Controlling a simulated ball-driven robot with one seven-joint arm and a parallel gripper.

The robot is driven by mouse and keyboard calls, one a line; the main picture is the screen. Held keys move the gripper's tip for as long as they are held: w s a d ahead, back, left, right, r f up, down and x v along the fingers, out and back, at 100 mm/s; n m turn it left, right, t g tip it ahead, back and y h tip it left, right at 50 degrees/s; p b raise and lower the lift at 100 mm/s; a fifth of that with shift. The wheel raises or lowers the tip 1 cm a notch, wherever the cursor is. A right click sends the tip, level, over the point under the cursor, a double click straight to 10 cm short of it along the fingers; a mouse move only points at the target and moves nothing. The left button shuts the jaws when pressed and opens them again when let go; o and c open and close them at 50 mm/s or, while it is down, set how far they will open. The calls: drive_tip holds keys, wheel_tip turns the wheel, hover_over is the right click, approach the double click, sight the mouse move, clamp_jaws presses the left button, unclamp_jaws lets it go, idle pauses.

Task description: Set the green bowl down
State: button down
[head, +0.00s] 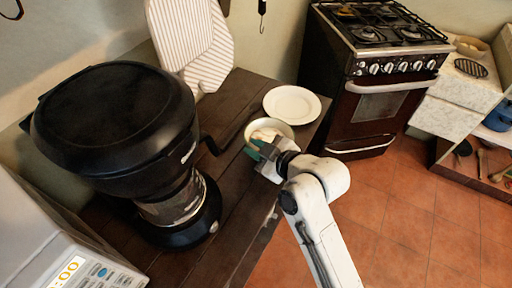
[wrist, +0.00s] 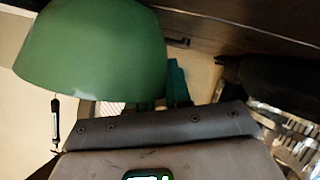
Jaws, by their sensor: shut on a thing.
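The green bowl (wrist: 95,55) fills the upper left of the wrist view, its rim towards the bottom of that picture. In the head view the bowl (head: 270,129) shows its pale inside, opening upward, over the dark wooden counter near its right edge. My gripper (head: 262,150) is shut on the near side of the bowl's wall. A teal fingertip shows beside the bowl in the wrist view. The bowl's underside is hidden in the head view, so I cannot tell whether it touches the counter (head: 238,100).
A white plate (head: 292,104) lies just behind the bowl. A large black appliance (head: 125,130) with a side handle stands to the left. A stove (head: 375,75) stands beyond the counter's right end.

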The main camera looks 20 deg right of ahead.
drive_tip(key=c, duration=1)
unclamp_jaws()
drive_tip(key=shift+c, duration=0.2)
drive_tip(key=shift+s, duration=0.1)
drive_tip(key=v, duration=1.2)
drive_tip(key=s+d+f+m+g+h, duration=0.2)
drive_tip(key=s+d+f+m+g, duration=0.1)
drive_tip(key=s+f, duration=0.6)
drive_tip(key=s+d+f+m+g+h, duration=0.2)
drive_tip(key=s+d+f+m+g, duration=0.1)
drive_tip(key=s+f+m+g, duration=0.3)
drive_tip(key=s+f+g, duration=0.2)
drive_tip(key=s+f, duration=0.2)
drive_tip(key=s, duration=0.1)
drive_tip(key=shift+s+f+g+h, duration=0.2)
drive_tip(key=shift+g+h, duration=0.1)
